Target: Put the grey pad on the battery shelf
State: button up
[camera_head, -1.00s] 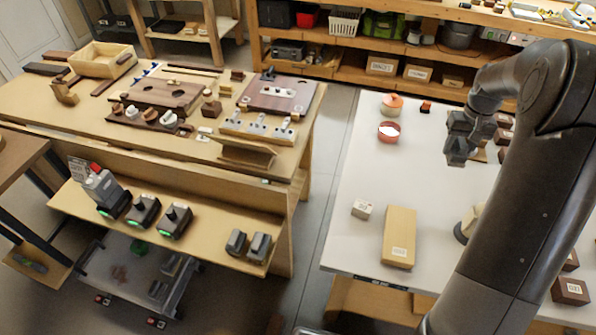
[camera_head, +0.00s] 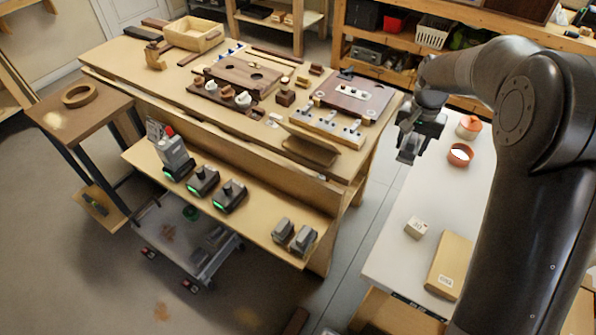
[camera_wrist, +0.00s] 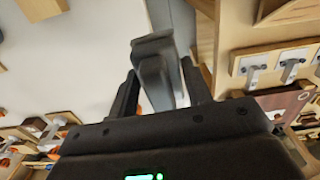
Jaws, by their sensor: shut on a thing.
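My gripper (camera_head: 416,132) is shut on a grey pad (camera_head: 408,152) and holds it in the air, around the gap between the wooden bench and the white table. In the wrist view the grey pad (camera_wrist: 158,72) sits between the two dark fingers of my gripper (camera_wrist: 160,82), its end sticking out past the tips. The battery shelf (camera_head: 256,222) is the lower wooden shelf along the bench front, left of and below my gripper. Several chargers with green lights (camera_head: 203,182) stand on its left part. Two grey batteries (camera_head: 293,235) stand at its right end.
The bench top (camera_head: 150,75) above the shelf carries wooden boards and a row of hooks (camera_head: 325,128). The white table (camera_head: 395,255) holds a small box (camera_head: 416,227), a tan box (camera_head: 449,265) and orange pots (camera_head: 460,154). A low cart (camera_head: 195,255) stands under the shelf.

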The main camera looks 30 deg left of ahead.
jog(key=s+a, duration=1.9)
jog(key=a, duration=0.5)
notch_tip(320, 180, down, 20)
jog(key=r, duration=0.1)
jog(key=shift+m, duration=0.3)
jog(key=s+a+f, duration=0.1)
jog(key=a+f, duration=0.1)
jog(key=a, duration=0.1)
jog(key=s+a+f, duration=0.2)
jog(key=a+f, duration=0.1)
jog(key=s+a+f, duration=0.2)
jog(key=a, duration=0.1)
jog(key=shift+a+f, duration=0.4)
jog(key=shift+f, duration=1.95)
jog(key=shift+f, duration=0.15)
jog(key=o, duration=1)
